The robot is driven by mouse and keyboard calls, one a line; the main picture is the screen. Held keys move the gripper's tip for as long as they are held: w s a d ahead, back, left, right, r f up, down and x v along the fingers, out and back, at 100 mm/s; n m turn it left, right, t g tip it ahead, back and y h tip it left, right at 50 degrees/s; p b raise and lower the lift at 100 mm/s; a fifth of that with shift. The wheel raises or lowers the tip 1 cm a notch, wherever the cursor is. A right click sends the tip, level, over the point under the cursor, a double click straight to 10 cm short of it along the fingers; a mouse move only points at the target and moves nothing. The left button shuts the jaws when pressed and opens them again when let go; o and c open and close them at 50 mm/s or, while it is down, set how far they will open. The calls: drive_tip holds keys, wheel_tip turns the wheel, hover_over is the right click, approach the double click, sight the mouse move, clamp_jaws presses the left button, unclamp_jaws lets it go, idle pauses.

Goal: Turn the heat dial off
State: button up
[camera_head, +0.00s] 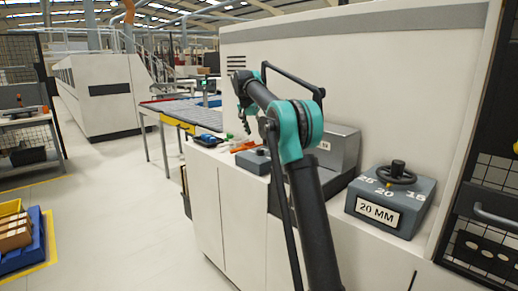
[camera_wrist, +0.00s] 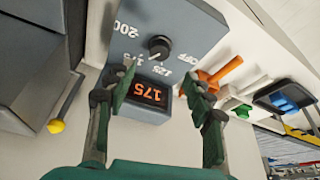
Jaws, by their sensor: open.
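The heat dial (camera_wrist: 160,47) is a small black knob on a blue-grey box (camera_wrist: 190,25). Labels around it include 200, 175 and OFF, with OFF to its right. The orange display (camera_wrist: 152,92) below the knob reads 175. The knob's exact pointer direction is too small to tell. My gripper (camera_wrist: 160,100) is open and empty, its fingers on either side of the display and apart from the knob. In the head view, my gripper (camera_head: 243,112) hangs above the counter, and the heat box (camera_head: 254,161) is partly hidden by my arm.
A dial box marked 20 MM (camera_head: 377,212) stands at the right. A larger grey box (camera_head: 342,147) stands between it and my arm. Orange tools (camera_wrist: 225,70) and a tray with a blue thing (camera_wrist: 285,98) lie beside the heat box. A yellow-tipped lever (camera_wrist: 56,126) is at left.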

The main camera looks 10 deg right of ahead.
sight(260, 150)
drive_tip(key=x, duration=0.9)
drive_tip(key=shift+w+d+f, duration=0.1)
drive_tip(key=shift+d+f, duration=0.1)
drive_tip(key=shift+f, duration=0.1)
drive_tip(key=c, duration=1.2)
